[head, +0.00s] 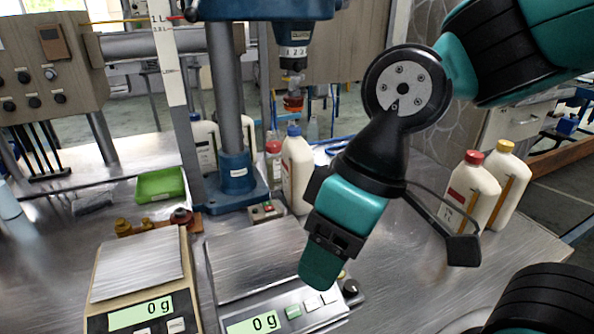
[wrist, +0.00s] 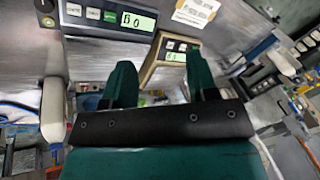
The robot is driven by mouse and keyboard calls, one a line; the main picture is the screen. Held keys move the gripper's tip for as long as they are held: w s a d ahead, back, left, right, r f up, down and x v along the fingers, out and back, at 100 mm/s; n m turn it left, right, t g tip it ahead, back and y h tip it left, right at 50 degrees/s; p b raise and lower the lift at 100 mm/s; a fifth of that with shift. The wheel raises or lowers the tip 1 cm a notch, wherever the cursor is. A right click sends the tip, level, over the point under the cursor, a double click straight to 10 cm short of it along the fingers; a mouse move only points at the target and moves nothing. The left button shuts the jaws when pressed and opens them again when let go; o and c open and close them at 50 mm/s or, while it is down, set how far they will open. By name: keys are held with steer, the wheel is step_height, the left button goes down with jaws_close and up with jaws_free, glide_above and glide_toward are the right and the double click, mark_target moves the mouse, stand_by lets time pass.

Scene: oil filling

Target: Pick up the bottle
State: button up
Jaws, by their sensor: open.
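A white bottle with a blue cap (head: 297,172) stands upright behind the right scale. A red-capped white bottle (head: 471,194) and a yellow-capped white bottle (head: 510,182) stand side by side at the right, past my arm. Another red-capped bottle (head: 273,162) stands partly hidden behind the blue-capped one. The task does not say which bottle is meant. My gripper (head: 322,268) is over the right scale, touching no bottle.
Two scales, left (head: 138,265) and right (head: 265,258), both reading 0 g, stand on the metal table. A blue drill-like stand (head: 235,170) rises behind them. A green tray (head: 160,185) sits at the left. The table front right of the right scale is largely clear.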

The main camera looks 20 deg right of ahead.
steer(key=shift+o, duration=1.1)
steer(key=o, duration=0.7)
steer(key=shift+m+t+h, duration=0.3)
steer(key=shift+m+t, duration=0.3)
steer(key=shift+m, duration=0.1)
steer(key=w, duration=0.4)
steer(key=w+d, duration=0.1)
steer(key=w, duration=0.1)
steer(key=shift+w+r+b, duration=0.2)
steer(key=shift+b, duration=0.1)
steer(key=shift+c, duration=0.2)
steer(key=m+t+h+b, duration=0.2)
steer(key=m+t+h, duration=0.3)
steer(key=m, duration=0.3)
glide_toward(299, 146)
steer(key=p+x, duration=0.1)
steer(key=x, duration=0.5)
steer(key=shift+w+d+f, duration=0.2)
steer(key=shift+w+f, duration=0.05)
steer(key=shift+w, duration=0.05)
steer(key=shift+p+x, duration=0.9)
steer(key=shift+x, duration=2.15)
